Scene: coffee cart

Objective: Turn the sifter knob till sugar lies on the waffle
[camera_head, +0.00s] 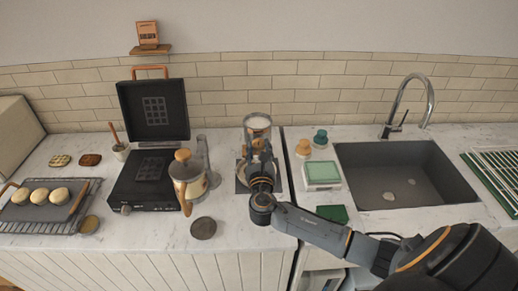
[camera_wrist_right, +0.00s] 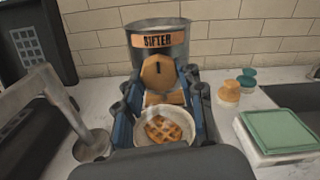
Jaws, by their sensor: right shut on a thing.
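The sifter (camera_wrist_right: 160,40) is a grey metal cylinder with an orange label, against the tiled wall; in the head view its clear upper body (camera_head: 257,122) shows above my gripper. Its orange faceted knob (camera_wrist_right: 158,70) faces me, with a dark upright mark. My right gripper (camera_wrist_right: 160,86) is shut on the knob, one finger at each side; in the head view the gripper (camera_head: 260,160) covers it. A golden-brown waffle (camera_wrist_right: 163,130) lies in a pale round dish (camera_wrist_right: 147,136) below the knob. I cannot tell whether sugar lies on it. My left gripper is not in view.
Left of the sifter stand a glass-and-metal pot (camera_head: 188,178) and an open black waffle iron (camera_head: 153,110). Right of it are small shakers (camera_head: 304,147), a green-topped box (camera_head: 322,172) and the sink (camera_head: 405,175). The front counter near the dark disc (camera_head: 203,228) is mostly clear.

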